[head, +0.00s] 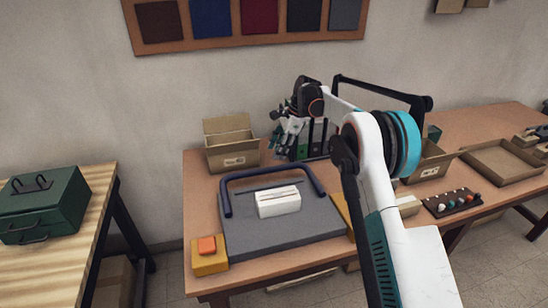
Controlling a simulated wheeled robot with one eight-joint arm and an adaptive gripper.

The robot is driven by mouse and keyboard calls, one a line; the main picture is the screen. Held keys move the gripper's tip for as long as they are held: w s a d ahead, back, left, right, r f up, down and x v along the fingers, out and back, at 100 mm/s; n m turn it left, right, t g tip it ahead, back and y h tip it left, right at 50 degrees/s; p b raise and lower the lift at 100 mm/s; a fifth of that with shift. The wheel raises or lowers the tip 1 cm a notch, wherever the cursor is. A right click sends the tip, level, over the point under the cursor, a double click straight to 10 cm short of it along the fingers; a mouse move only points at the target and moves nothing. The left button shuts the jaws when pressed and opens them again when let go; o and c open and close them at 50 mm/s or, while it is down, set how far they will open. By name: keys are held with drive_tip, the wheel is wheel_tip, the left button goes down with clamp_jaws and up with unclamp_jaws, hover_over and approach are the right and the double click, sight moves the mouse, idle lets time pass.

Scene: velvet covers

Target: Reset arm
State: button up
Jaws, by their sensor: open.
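My arm rises from the bottom right of the head view, with a white link and a teal-banded elbow joint. From there it reaches back and left above the brown workbench (205,275). My gripper (279,137) hangs at the far end, above the back of the bench, small in the picture and partly mixed with the dark items behind it. It is open, and I see nothing held in it. It is behind the grey press board (245,235) with its blue bar handle (227,190), apart from the white block (278,201) on that board.
An open cardboard box (232,155) stands left of my gripper. An orange-topped yellow block (208,255) is at the front left. A cardboard tray (500,162) and a rack of coloured balls (452,202) are at right. A green toolbox (42,205) sits on the left table.

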drive_tip(key=shift+d+r, duration=0.1)
drive_tip(key=shift+r, duration=0.15)
drive_tip(key=s+d+r+n+t+h, duration=0.1)
drive_tip(key=s+d+r+n+t, duration=0.3)
drive_tip(key=s+r, duration=0.6)
drive_tip(key=s+d+r+n+h, duration=0.1)
drive_tip(key=s+d+r+n, duration=0.2)
drive_tip(key=s+d+r, duration=0.55)
drive_tip(key=s+d+r+n+t+h, duration=0.1)
drive_tip(key=s+n, duration=0.1)
drive_tip(key=s, duration=0.6)
drive_tip(key=s+d+r+n+t, duration=0.1)
drive_tip(key=s+r, duration=0.1)
drive_tip(key=s, duration=0.6)
drive_tip(key=s+d+f+n+t, duration=0.1)
drive_tip(key=s+d+f+n, duration=0.1)
drive_tip(key=s+f, duration=0.2)
drive_tip(key=s+d+f+n+t+h, duration=0.1)
drive_tip(key=s+f, duration=0.3)
drive_tip(key=s, duration=0.6)
drive_tip(key=shift+d+n+h, duration=0.3)
drive_tip(key=shift+d+n, duration=0.15)
drive_tip(key=shift+n, duration=0.35)
